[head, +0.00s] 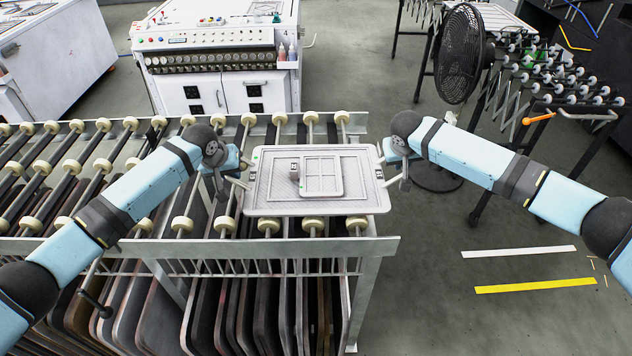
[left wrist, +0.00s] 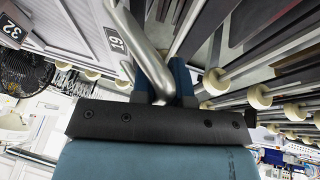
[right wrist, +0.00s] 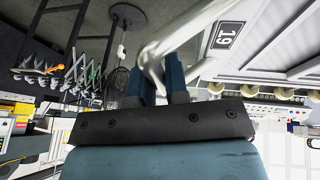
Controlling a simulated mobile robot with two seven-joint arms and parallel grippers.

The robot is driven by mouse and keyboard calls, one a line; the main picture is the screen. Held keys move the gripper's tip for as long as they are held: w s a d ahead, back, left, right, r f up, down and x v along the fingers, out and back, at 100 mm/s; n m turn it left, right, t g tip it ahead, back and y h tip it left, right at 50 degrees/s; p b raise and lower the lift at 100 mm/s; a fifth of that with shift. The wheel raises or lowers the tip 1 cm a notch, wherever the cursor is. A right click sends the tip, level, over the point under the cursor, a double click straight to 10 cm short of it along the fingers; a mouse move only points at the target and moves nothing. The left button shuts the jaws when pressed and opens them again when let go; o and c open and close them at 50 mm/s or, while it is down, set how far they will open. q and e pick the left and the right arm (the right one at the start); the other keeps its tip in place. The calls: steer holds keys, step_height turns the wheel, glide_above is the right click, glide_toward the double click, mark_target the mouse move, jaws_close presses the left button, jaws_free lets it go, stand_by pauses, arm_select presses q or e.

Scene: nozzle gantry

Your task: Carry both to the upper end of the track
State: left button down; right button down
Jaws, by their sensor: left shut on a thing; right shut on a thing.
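A large light-grey tray (head: 266,190) lies level over the right end of the roller track (head: 150,135); whether it touches the rollers I cannot tell. A smaller grey panelled piece (head: 322,175) lies on it, with a small dark-marked block (head: 294,171) beside it. My left gripper (head: 240,172) is shut on the handle at the tray's left side; the metal bar (left wrist: 150,55) runs between its fingers in the left wrist view. My right gripper (head: 390,160) is shut on the right handle (right wrist: 160,45). A label reading 19 (right wrist: 227,36) shows on the tray, and one reading 32 (left wrist: 13,30).
Pale rollers on bars fill the track to the left, with dark panels racked below. A white control cabinet (head: 220,60) stands behind. A black fan (head: 461,55) and an expanding roller conveyor (head: 545,85) stand at the right. The floor right of the track's end is open.

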arm_select(q)
steer(key=shift+w+a+f, duration=0.1)
steer(key=shift+f, duration=0.5)
arm_select(e)
steer(key=shift+w+d+f, duration=0.1)
steer(key=shift+f, duration=0.55)
arm_select(q)
steer(key=c, duration=1.3)
jaws_free()
arm_select(e)
steer(key=c, duration=1.3)
jaws_free()
arm_select(q)
steer(key=shift+o, duration=0.9)
steer(key=shift+s, duration=0.2)
arm_select(e)
steer(key=shift+o, duration=0.9)
steer(key=shift+s, duration=0.2)
arm_select(q)
steer(key=shift+w, duration=0.1)
arm_select(e)
steer(key=shift+w, duration=0.1)
steer(key=shift+r, duration=0.15)
arm_select(q)
steer(key=v, duration=1.2)
arm_select(e)
steer(key=v, duration=1.2)
